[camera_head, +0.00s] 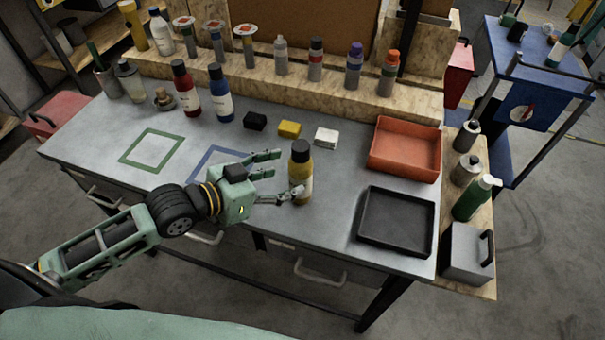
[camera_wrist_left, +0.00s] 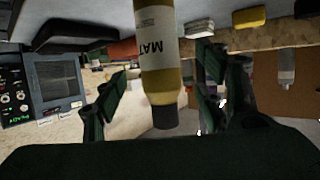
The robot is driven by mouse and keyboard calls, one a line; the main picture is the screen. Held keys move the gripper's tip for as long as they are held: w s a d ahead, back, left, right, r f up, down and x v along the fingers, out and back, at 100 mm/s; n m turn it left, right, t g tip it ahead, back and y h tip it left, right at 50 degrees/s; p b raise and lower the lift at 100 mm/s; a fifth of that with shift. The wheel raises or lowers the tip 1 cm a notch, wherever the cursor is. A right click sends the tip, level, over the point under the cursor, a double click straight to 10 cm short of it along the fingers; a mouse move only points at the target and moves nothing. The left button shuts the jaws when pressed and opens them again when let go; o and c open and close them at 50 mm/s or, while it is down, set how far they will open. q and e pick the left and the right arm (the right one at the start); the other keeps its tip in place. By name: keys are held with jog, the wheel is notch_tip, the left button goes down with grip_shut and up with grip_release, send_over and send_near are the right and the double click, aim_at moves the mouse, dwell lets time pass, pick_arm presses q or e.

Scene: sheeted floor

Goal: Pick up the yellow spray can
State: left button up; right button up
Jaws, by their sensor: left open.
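The yellow spray can (camera_head: 301,172) has a black cap and a white label. It stands upright on the grey workbench, near its front edge. My left gripper (camera_head: 280,177) is open, its fingers pointing right toward the can. In the left wrist view the can (camera_wrist_left: 158,60) appears upside down, between the two open fingers (camera_wrist_left: 160,100). I cannot tell whether either finger touches it. My right gripper is not in view.
A black tray (camera_head: 397,222) and a red tray (camera_head: 405,150) lie right of the can. Black (camera_head: 255,121), yellow (camera_head: 289,129) and white (camera_head: 326,137) blocks lie behind it. Red (camera_head: 186,92) and blue (camera_head: 220,94) bottles stand further left. Several bottles line the wooden ledge.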

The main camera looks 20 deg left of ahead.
aim_at(291, 174)
pick_arm(q)
jog(key=shift+w+d+f, duration=0.1)
jog(key=shift+w+d, duration=0.05)
jog(key=shift+w, duration=0.1)
jog(key=p+x, duration=0.1)
jog(key=x, duration=0.4)
jog(key=shift+w+d+f, duration=0.15)
jog(key=c, duration=1.4)
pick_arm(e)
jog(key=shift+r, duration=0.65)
